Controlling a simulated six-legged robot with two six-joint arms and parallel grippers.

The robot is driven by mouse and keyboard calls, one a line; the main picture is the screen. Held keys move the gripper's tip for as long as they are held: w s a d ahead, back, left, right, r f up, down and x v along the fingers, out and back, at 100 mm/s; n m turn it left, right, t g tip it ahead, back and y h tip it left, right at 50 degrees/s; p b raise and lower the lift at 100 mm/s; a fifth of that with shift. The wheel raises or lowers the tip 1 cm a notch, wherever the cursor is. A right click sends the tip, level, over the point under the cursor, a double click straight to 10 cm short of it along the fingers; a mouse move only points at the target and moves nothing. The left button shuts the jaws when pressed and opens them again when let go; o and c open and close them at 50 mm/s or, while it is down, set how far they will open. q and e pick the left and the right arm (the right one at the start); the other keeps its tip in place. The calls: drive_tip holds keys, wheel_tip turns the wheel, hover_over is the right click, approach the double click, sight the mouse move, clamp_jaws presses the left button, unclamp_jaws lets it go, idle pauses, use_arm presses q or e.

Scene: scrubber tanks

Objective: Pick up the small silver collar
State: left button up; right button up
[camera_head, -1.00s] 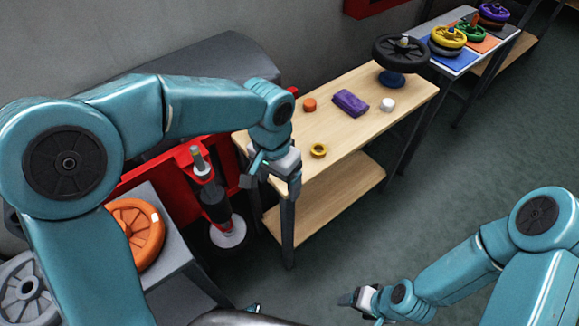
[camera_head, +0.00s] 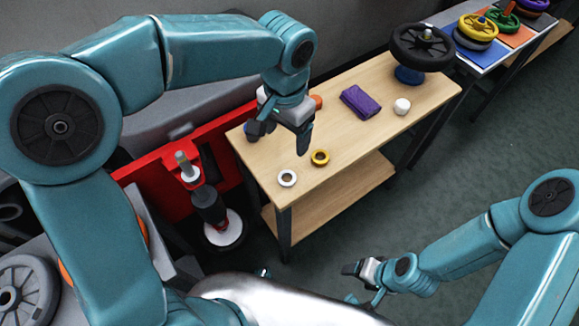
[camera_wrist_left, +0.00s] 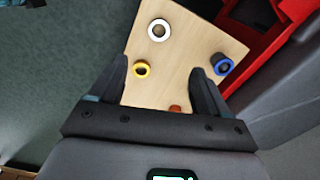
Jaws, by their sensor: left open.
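The small silver collar (camera_head: 287,178), a pale ring with a dark hole, lies flat near the front left corner of the wooden table (camera_head: 350,130). In the left wrist view the collar (camera_wrist_left: 159,30) is beyond the fingertips, near the board's edge. My left gripper (camera_head: 280,138) is open and empty above the table, behind the collar and apart from it.
A yellow ring (camera_head: 320,157) lies right of the collar. A dark blue ring (camera_wrist_left: 222,65) is beside one left finger. An orange piece (camera_head: 316,102), purple block (camera_head: 361,102) and white piece (camera_head: 402,106) lie further back. A red frame (camera_head: 160,165) stands left of the table.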

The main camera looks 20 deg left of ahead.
use_arm(q)
drive_tip(key=b, duration=0.1)
hover_over(288, 179)
drive_tip(key=f, duration=1)
drive_tip(key=shift+s+f, duration=0.2)
drive_tip(key=shift+f, duration=0.7)
wheel_tip(288, 179, down, 4)
drive_tip(key=shift+w+f+b, duration=0.15)
drive_tip(key=shift+f+b, duration=0.1)
drive_tip(key=shift+b, duration=0.05)
drive_tip(key=c, duration=1.2)
use_arm(e)
drive_tip(key=shift+w+d+f, duration=0.1)
drive_tip(key=shift+w+f, duration=0.1)
drive_tip(key=shift+f, duration=0.65)
use_arm(q)
drive_tip(key=shift+r, duration=0.15)
